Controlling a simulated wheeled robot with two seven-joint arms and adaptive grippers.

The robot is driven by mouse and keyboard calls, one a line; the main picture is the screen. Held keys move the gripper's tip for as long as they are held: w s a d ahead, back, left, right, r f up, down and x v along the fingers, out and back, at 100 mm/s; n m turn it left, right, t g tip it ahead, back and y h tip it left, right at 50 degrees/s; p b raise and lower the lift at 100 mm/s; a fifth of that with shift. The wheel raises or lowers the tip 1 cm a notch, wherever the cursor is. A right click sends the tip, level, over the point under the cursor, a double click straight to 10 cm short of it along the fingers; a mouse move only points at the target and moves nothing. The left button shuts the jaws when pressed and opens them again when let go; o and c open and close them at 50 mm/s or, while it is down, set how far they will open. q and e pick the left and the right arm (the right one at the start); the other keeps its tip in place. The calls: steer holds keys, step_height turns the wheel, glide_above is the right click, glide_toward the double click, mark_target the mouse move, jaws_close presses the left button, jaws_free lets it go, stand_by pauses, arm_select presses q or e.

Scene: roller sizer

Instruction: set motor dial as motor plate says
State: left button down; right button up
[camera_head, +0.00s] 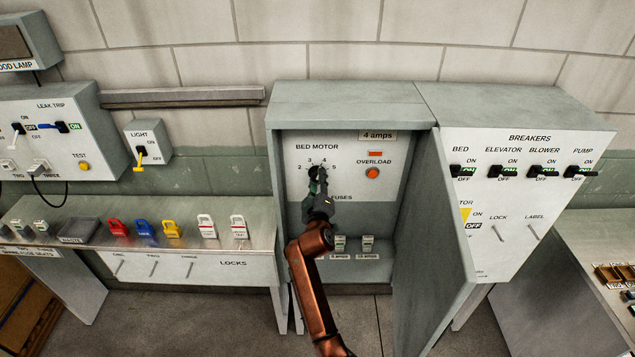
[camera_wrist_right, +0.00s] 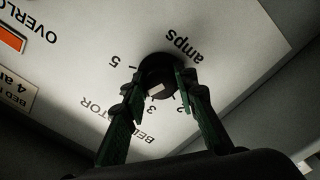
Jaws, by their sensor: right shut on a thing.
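My right gripper (camera_head: 319,182) is at the dial. In the right wrist view, its green fingers (camera_wrist_right: 161,82) stand on either side of the dial (camera_wrist_right: 157,66), shut on it. The dial has a pale mark on its face; I cannot tell which number it points to. The 4 is hidden in the wrist view. The motor plate (camera_head: 378,135) above the panel reads "4 amps"; its cropped edge shows in the wrist view (camera_wrist_right: 14,92). My left gripper is not in view.
An orange overload button (camera_head: 372,173) is right of the dial. Fuses (camera_head: 340,243) sit below it. The open cabinet door (camera_head: 432,262) and breaker panel (camera_head: 530,140) are on the right. A shelf with coloured locks (camera_head: 145,229) is on the left.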

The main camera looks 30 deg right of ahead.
mark_target(318, 149)
steer(key=shift+f, duration=0.15)
stand_by(0.3)
steer(key=o, duration=1.2)
steer(key=shift+c, duration=0.2)
step_height(318, 149, up, 10)
steer(key=shift+s+d+f, duration=0.1)
steer(key=shift+w+r, duration=0.2)
steer(key=shift+s, duration=0.1)
